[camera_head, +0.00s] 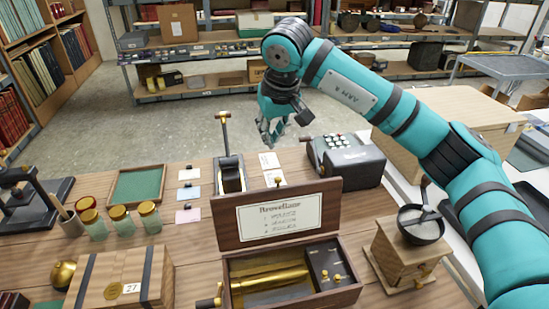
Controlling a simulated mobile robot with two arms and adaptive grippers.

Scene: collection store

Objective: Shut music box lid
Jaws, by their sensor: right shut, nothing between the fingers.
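The music box (292,298) stands on the wooden table at the front middle. Its dark wooden lid (329,208) is open and stands up at the back, with a white printed label facing me. Inside are a brass cylinder (268,283) and a dark panel with small knobs. My right gripper (269,138) hangs beyond the raised lid, higher in the picture and apart from it. Its fingers are shut and empty, pointing down. My left gripper is not in view.
A coffee grinder (402,255) stands right of the music box, a wooden case (115,283) left. A keyed machine (343,163) and a lever device (230,172) stand behind the lid. Several jars (122,222) stand at left. Shelves line the back.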

